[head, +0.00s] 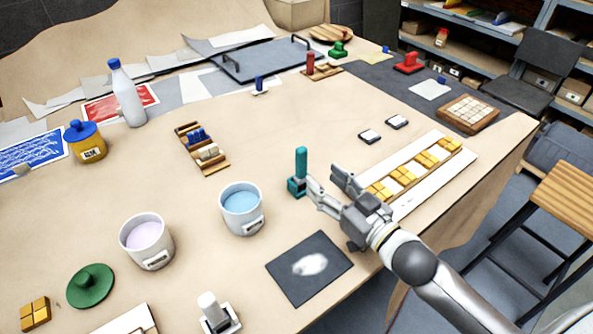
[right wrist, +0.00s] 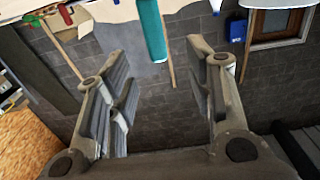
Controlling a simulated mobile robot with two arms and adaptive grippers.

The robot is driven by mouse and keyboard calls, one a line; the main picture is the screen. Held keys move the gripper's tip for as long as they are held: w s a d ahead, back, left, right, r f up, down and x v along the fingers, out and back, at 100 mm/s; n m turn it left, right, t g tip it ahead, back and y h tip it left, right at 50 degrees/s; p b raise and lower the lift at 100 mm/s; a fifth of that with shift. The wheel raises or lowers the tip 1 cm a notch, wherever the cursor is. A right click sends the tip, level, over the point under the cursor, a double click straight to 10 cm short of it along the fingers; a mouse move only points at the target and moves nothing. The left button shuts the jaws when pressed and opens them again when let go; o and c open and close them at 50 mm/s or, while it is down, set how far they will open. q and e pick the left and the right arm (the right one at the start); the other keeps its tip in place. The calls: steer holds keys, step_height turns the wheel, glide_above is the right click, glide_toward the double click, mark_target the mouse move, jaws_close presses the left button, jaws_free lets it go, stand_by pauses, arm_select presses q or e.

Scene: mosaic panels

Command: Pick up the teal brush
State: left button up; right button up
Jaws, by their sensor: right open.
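The teal brush (head: 300,172) stands upright on the table, its handle up and its wider base on the surface, right of the blue-filled bucket. My right gripper (head: 323,178) is open just to the right of the brush, with its fingers pointing toward it. In the right wrist view, the teal handle (right wrist: 152,32) shows at the top, beyond the space between the two spread fingers (right wrist: 160,65). Nothing is held between them. My left gripper is not in view.
A bucket of blue liquid (head: 241,212) stands left of the brush. A dark square sheet (head: 285,284) lies in front. A white panel with yellow tiles (head: 435,179) lies behind my right gripper. A small tray of coloured pieces (head: 214,163) lies further left. Bare table surrounds the brush.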

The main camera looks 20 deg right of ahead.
mark_target(304, 162)
steer(key=p+x, duration=0.1)
steer(key=x, duration=0.3)
steer(key=shift+r, duration=0.2)
steer(key=shift+d+f+p+x, duration=0.1)
steer(key=shift+f+p+x, duration=0.1)
steer(key=shift+x, duration=0.8)
steer(key=shift+d+f+p+x, duration=0.1)
steer(key=shift+f+p+x, duration=0.1)
steer(key=shift+x, duration=0.8)
steer(key=shift+d+f+p+x, duration=0.1)
steer(key=shift+f+p+x, duration=0.1)
steer(key=shift+x, duration=0.8)
steer(key=shift+c, duration=0.5)
jaws_close()
